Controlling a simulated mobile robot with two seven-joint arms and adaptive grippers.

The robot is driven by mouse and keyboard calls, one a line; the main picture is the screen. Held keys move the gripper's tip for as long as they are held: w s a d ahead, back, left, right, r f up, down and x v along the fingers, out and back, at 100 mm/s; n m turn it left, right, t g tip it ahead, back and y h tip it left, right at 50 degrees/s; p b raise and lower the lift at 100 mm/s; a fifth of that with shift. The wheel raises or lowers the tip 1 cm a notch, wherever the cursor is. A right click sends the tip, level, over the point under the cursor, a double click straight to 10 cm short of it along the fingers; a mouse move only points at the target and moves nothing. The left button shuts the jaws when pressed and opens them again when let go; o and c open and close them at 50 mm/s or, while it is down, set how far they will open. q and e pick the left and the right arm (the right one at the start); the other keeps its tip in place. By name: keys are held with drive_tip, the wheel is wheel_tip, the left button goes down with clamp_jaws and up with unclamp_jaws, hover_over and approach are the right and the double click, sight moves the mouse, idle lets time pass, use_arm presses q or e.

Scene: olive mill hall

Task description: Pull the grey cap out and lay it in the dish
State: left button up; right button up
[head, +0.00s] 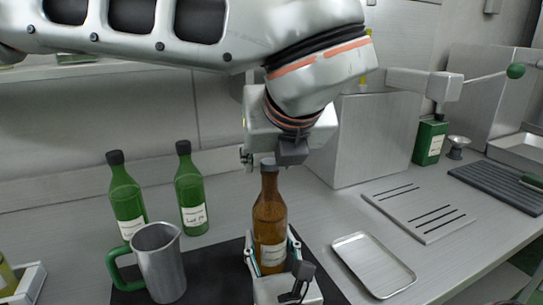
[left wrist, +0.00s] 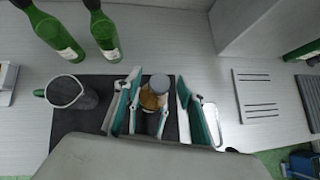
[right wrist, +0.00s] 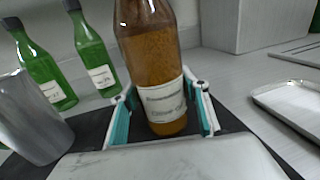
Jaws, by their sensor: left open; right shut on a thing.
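An amber bottle (head: 269,222) with a pale label stands upright on a dark mat (head: 215,268). The grey cap (head: 268,163) is in its mouth; from above the cap (left wrist: 159,83) shows as a round disc. My left gripper (head: 268,154) is open over the bottle top; in the left wrist view its fingers (left wrist: 159,95) are spread on both sides of the cap, apart from it. My right gripper (head: 271,252) is shut on the bottle's lower body, also seen in the right wrist view (right wrist: 163,105). The shallow metal dish (head: 373,264) lies empty right of the mat.
A metal jug (head: 160,262) with a green handle stands on the mat's left part. Two green bottles (head: 127,200) (head: 191,190) stand behind. A slotted plate (head: 420,212) and a big grey box (head: 372,138) are at right. The counter around the dish is clear.

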sight(271, 163)
use_arm(q)
clamp_jaws()
drive_tip(key=shift+r, duration=0.2)
idle(0.4)
drive_tip(key=shift+r, duration=0.95)
drive_tip(key=shift+r, duration=2)
use_arm(e)
drive_tip(key=o, duration=1.7)
drive_tip(key=shift+c, duration=0.2)
